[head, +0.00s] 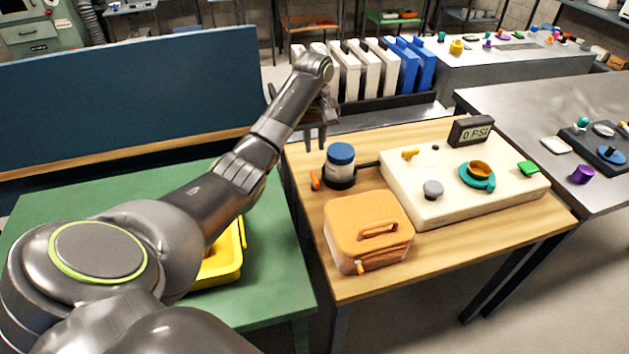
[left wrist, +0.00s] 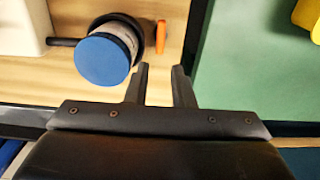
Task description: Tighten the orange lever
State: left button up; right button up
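The orange lever (head: 315,180) is a small upright-looking bar at the left side of a dark round holder on the wooden table. It also shows in the left wrist view (left wrist: 161,36), beside the holder's rim. A jar with a blue lid (head: 341,154) stands in the holder; its lid is large in the left wrist view (left wrist: 103,61). My left gripper (head: 315,146) hangs fingers-down behind the lever and jar. In the left wrist view its fingers (left wrist: 160,72) are apart with nothing between them, and the lever lies just beyond the tips, in line with the gap. My right gripper is not seen.
An orange box with a handle (head: 366,232) sits in front of the jar. A cream panel (head: 440,209) with knobs and a "0 PSI" display (head: 471,131) stands to the right, joined by a dark pipe. A green table (head: 268,290) with a yellow tray (head: 226,268) is at left.

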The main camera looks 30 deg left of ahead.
aim_at(314, 176)
pick_arm(q)
notch_tip(314, 176, down, 11)
jog(key=shift+r, duration=0.1)
dwell(0.3)
grip_shut()
